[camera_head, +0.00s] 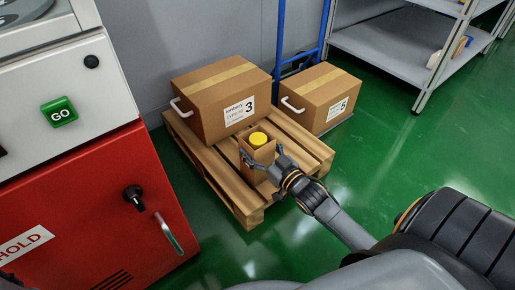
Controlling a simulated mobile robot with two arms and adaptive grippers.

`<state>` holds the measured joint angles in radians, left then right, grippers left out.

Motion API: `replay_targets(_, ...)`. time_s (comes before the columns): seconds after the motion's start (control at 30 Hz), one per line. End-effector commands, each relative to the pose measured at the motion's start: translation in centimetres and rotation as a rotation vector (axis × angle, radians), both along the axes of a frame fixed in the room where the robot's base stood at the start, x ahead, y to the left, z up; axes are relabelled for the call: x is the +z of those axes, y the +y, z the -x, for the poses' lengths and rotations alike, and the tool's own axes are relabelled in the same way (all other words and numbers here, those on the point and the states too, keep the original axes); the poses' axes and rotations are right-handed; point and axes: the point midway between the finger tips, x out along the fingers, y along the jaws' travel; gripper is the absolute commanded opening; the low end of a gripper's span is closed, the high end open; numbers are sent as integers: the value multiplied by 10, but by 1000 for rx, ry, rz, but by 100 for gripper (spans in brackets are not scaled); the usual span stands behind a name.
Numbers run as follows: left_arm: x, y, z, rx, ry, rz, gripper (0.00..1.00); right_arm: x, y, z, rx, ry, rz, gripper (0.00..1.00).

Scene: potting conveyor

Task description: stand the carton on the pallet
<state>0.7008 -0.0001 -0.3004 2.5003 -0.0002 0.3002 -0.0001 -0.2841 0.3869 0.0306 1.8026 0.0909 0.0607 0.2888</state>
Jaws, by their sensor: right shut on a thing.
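A small brown open-topped carton (257,168) with a yellow round-topped thing (258,139) showing in its top is upright over the front part of the wooden pallet (205,164). My right gripper (262,159) reaches in from the lower right, with a finger on either side of the carton, and is shut on it. The carton's underside is hidden, so I cannot tell whether it touches the slats. My left gripper is not in view.
A large box marked 3 (204,112) stands on the pallet behind the carton. A box marked 5 (335,88) stands behind the pallet's right side by a blue frame (281,40). A red and white machine (100,190) is at left. Bare slats show beside the carton.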

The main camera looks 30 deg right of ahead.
Motion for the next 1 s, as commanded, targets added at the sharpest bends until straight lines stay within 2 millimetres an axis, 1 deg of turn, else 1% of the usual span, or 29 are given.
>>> replay_targets(0.03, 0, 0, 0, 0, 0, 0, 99, -1, 0, 0, 0, -3, 0, 25)
replay_targets(0.07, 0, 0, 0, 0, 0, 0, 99, -3, 0, 0, 0, 1, 0, 74)
replay_targets(0.1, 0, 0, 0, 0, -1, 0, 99, -2, 0, 0, 0, 0, 0, 83)
replay_targets(0.17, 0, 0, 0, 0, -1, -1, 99, -2, 0, 0, 0, 1, 0, 95)
replay_targets(0.47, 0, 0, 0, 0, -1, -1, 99, -2, 0, 0, 0, 1, 0, 95)
replay_targets(0.57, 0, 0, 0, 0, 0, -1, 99, 1, 0, 0, 0, 0, 0, 95)
replay_targets(0.63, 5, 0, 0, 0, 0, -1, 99, 2, 0, 5, 0, 3, -1, 95)
replay_targets(0.77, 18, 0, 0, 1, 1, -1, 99, 4, -1, 25, 0, 5, -1, 95)
replay_targets(0.97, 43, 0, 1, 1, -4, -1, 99, 5, -5, 69, -1, 7, -1, 95)
replay_targets(1.0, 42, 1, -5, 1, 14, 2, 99, 4, -6, 78, -1, 7, -1, 95)
